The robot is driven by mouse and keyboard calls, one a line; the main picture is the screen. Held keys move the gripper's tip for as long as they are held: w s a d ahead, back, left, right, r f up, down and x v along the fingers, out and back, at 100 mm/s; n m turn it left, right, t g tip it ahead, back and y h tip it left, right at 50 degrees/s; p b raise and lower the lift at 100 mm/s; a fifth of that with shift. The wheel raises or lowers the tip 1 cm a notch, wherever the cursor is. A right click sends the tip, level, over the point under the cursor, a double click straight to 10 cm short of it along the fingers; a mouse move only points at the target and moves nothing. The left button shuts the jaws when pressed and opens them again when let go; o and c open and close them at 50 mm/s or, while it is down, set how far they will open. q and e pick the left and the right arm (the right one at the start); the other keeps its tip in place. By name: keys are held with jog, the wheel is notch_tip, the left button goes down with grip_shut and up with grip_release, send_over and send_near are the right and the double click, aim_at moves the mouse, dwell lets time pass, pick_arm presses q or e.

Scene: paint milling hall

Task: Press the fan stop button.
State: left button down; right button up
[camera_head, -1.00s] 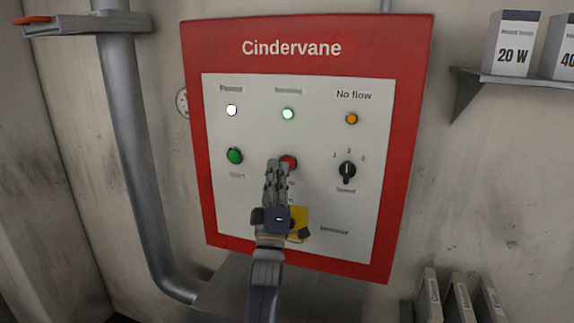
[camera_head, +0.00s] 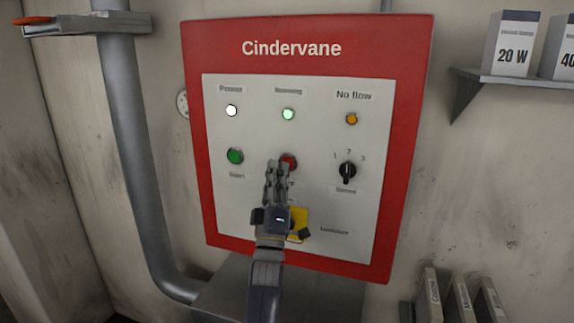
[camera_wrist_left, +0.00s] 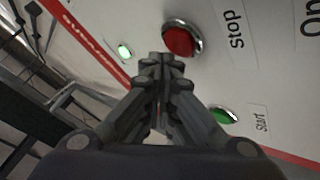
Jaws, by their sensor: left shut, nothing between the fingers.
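The red stop button (camera_head: 289,162) sits in the middle of the white panel, partly hidden behind my left gripper (camera_head: 277,166) in the head view. In the left wrist view the red button (camera_wrist_left: 182,40) with its metal ring and "Stop" label shows just beyond the fingertips. My left gripper (camera_wrist_left: 163,58) is shut and empty, with its tips close to the button. A small gap seems to remain, but contact is hard to judge. The green start button (camera_head: 235,156) is to the left. The green running lamp (camera_head: 288,114) is lit above. My right gripper is not in view.
The panel has a red frame (camera_head: 408,150), a white lamp (camera_head: 232,110), an amber "No flow" lamp (camera_head: 352,119) and a black selector knob (camera_head: 347,171). A yellow plate (camera_head: 299,222) is partly behind my gripper. A grey pipe (camera_head: 134,170) runs at left; a shelf (camera_head: 520,84) holds boxes at right.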

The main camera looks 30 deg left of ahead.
pick_arm(q)
jog(key=shift+w, duration=0.1)
jog(key=shift+w+a, duration=0.1)
jog(key=shift+w, duration=0.2)
jog(key=shift+w+a+b, duration=0.15)
jog(key=shift+w+b, duration=0.25)
jog(key=shift+b, duration=0.15)
dwell(0.5)
jog(key=shift+s, duration=0.15)
jog(key=shift+s+d+p, duration=0.25)
jog(key=shift+s+p, duration=0.15)
jog(key=shift+s, duration=0.3)
jog(key=s+p, duration=0.1)
jog(key=s, duration=0.1)
jog(key=s+d+p, duration=0.1)
jog(key=s, duration=0.1)
jog(key=shift+s+d, duration=0.1)
jog(key=shift+s, duration=0.3)
